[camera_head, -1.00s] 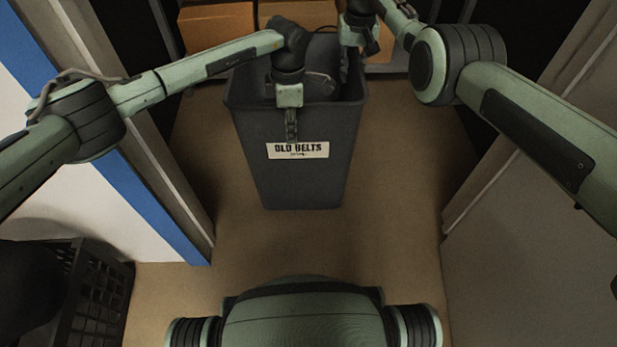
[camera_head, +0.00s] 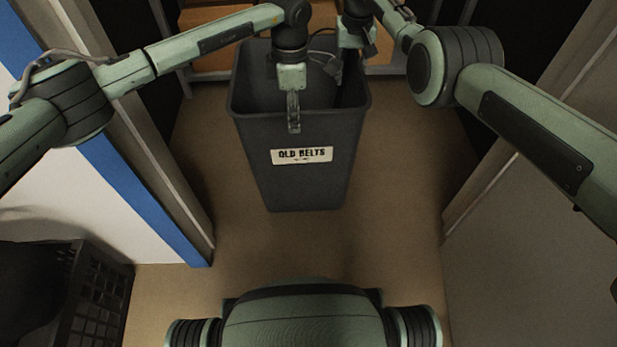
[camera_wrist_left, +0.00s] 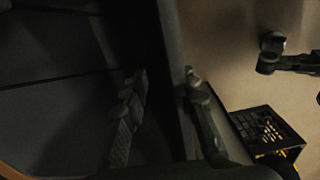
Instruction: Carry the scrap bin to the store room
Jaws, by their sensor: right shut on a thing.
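The scrap bin (camera_head: 306,185) is a tall dark grey tub with a white "OLD BELTS" label, standing in a doorway in the head view. My left gripper (camera_head: 293,122) is at its near rim, above the label. In the left wrist view the fingers (camera_wrist_left: 165,110) are spread on either side of the bin wall (camera_wrist_left: 174,60), one inside and one outside, with a gap showing. My right gripper (camera_head: 354,52) is shut on the bin's far right rim; its fingertips are partly hidden. Dark contents in the bin are hard to make out.
Door frames stand close on the left (camera_head: 172,165) and right (camera_head: 535,110). A black crate (camera_head: 95,300) is at lower left and also shows in the left wrist view (camera_wrist_left: 265,130). Shelves with cardboard boxes (camera_head: 215,15) are behind the bin. Brown floor (camera_head: 390,225) is clear in front.

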